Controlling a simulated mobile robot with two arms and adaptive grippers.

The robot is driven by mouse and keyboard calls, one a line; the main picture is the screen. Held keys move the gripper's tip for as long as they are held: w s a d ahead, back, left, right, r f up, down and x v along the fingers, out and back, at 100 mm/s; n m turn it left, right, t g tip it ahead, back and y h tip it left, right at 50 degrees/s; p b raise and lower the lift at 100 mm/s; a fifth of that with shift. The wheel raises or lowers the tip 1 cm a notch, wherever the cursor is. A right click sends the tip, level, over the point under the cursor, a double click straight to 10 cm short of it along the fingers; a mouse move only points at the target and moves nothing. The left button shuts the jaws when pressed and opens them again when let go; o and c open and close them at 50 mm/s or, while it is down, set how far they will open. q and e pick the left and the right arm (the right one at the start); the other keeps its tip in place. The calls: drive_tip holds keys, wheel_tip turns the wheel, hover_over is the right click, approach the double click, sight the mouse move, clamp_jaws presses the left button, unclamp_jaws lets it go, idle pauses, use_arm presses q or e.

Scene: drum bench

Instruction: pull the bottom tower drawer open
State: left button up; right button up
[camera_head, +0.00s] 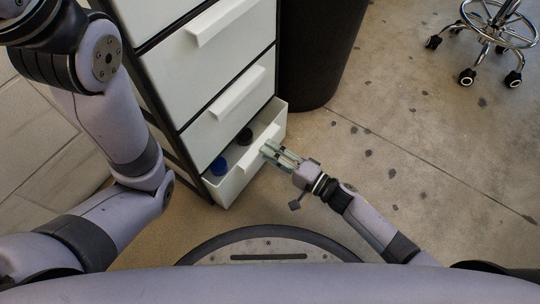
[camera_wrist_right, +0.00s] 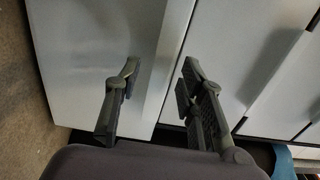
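The white drawer tower stands at upper middle in the head view. Its bottom drawer (camera_head: 232,187) is partly open, with a blue round item (camera_head: 219,166) and a dark round item (camera_head: 244,136) inside. The drawer's front carries a pale bar handle (camera_head: 247,160). My right gripper (camera_head: 268,150) is at this handle. In the right wrist view the fingers (camera_wrist_right: 157,82) stand apart, one on each side of the pale handle strip (camera_wrist_right: 167,55), with gaps visible; firm contact is not clear. My left arm shows at left, but its gripper is out of view.
The middle drawer (camera_head: 225,112) and an upper drawer are closed above. A dark bin (camera_head: 318,60) stands right of the tower. A wheeled stool (camera_head: 500,35) is at far upper right. The speckled floor (camera_head: 430,130) at right is clear.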

drive_tip(key=shift+w+a, duration=0.25)
drive_tip(key=shift+a, duration=0.05)
drive_tip(key=shift+c, duration=0.3)
drive_tip(key=c, duration=0.8)
clamp_jaws()
drive_tip(key=shift+s+d+f, duration=0.1)
drive_tip(key=shift+f, duration=0.05)
